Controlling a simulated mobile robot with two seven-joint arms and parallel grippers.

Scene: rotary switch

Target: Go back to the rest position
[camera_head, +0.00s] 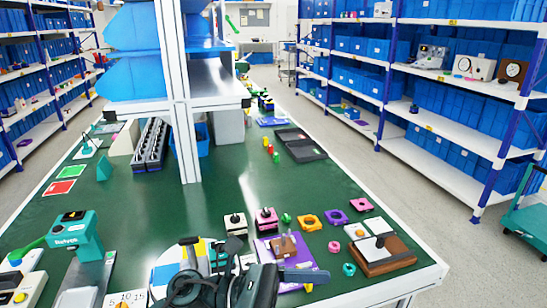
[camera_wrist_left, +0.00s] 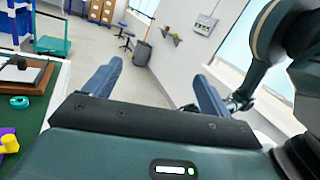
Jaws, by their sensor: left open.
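My left gripper is low in the head view (camera_head: 303,277), above the front of the green table. One finger points right, and the other is hard to make out there. In the left wrist view its two blue-grey fingers (camera_wrist_left: 155,85) stand wide apart with nothing between them. A brown-based box with a dark knob (camera_head: 384,256) sits to its right on the table. A white box with a black knob (camera_head: 235,224) and a pink one (camera_head: 266,219) stand behind it. In the left wrist view, a dark arm of mine reaches down at the right; its end is too small to read.
A purple plate with a wooden block (camera_head: 284,245) lies close beside the left gripper. A teal device (camera_head: 76,238) stands at the left. A white post (camera_head: 178,120) rises mid-table. The table middle (camera_head: 300,180) is clear.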

